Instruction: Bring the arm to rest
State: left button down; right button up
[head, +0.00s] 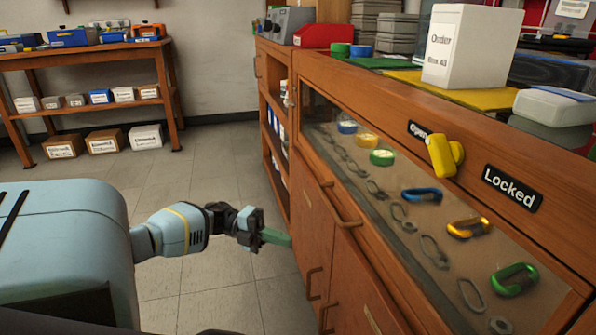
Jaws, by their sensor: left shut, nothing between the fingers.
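My left arm (180,229) comes in from the left, low beside the wooden cabinet. My left gripper (284,239) is shut and empty, its greenish fingers pointing right toward the cabinet's side and doors. Whether the fingertips touch the wood cannot be told. My right gripper does not show.
The wooden cabinet (318,228) fills the right side, with a glass-fronted display of carabiners. A yellow handle (441,156) sits between the "Open" label (419,130) and "Locked" label (511,188). A white box (468,48) stands on top. Tiled floor (225,165) is clear left of the cabinet.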

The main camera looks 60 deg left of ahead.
pick_arm(q)
jog(key=shift+v, duration=1.65)
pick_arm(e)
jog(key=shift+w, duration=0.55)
pick_arm(q)
jog(key=shift+w+a, duration=0.1)
jog(key=shift+w, duration=0.05)
